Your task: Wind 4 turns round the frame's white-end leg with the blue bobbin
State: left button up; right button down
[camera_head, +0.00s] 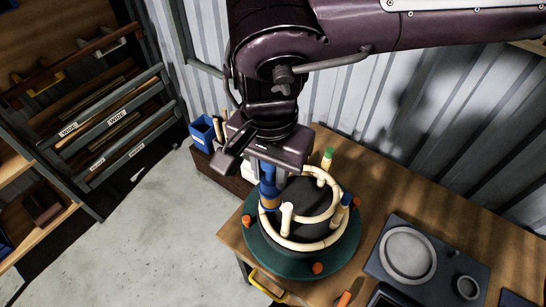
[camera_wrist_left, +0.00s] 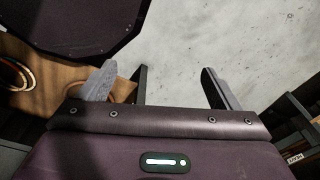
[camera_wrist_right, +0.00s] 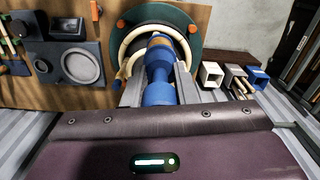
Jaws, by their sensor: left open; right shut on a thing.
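The cream rattan frame (camera_head: 300,246) sits on a dark green round turntable (camera_head: 345,250), around a black core. A leg with a pale end (camera_head: 287,209) stands at its near side; this looks like the white-end leg. Other legs have a green end (camera_head: 327,155) and a blue end (camera_head: 346,200). My right gripper (camera_wrist_right: 159,82) is shut on the blue bobbin (camera_head: 267,187), held upright just left of the pale leg; its tan winding shows low down. I cannot tell any turns on the leg. My left gripper (camera_wrist_left: 158,82) is open and empty, over the floor.
Orange knobs (camera_head: 318,268) ring the turntable. A grey tray with round dishes (camera_head: 408,252) lies to the right on the wooden bench. A blue open box (camera_head: 203,130) stands behind left. A rack (camera_head: 110,120) stands at far left; the floor between is clear.

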aim_at(275, 198)
jog(key=f+b, duration=0.1)
jog(key=d+f+b, duration=0.1)
jog(key=shift+s+d+f+b, duration=0.2)
jog(key=shift+s+f+b, duration=0.1)
jog(key=shift+s+f, duration=0.1)
jog(key=f+b, duration=0.4)
jog(key=f, duration=0.1)
jog(key=shift+w+a, duration=0.2)
jog(key=shift+a, duration=0.1)
pick_arm(q)
notch_tip(275, 198, down, 12)
jog(key=d+b, duration=0.2)
jog(key=b, duration=0.3)
jog(key=shift+s+d+f+b, duration=0.2)
jog(key=shift+s+d+b, duration=0.05)
jog(key=shift+s+b, duration=0.2)
pick_arm(e)
notch_tip(275, 198, down, 8)
pick_arm(q)
jog(key=shift+r, duration=0.1)
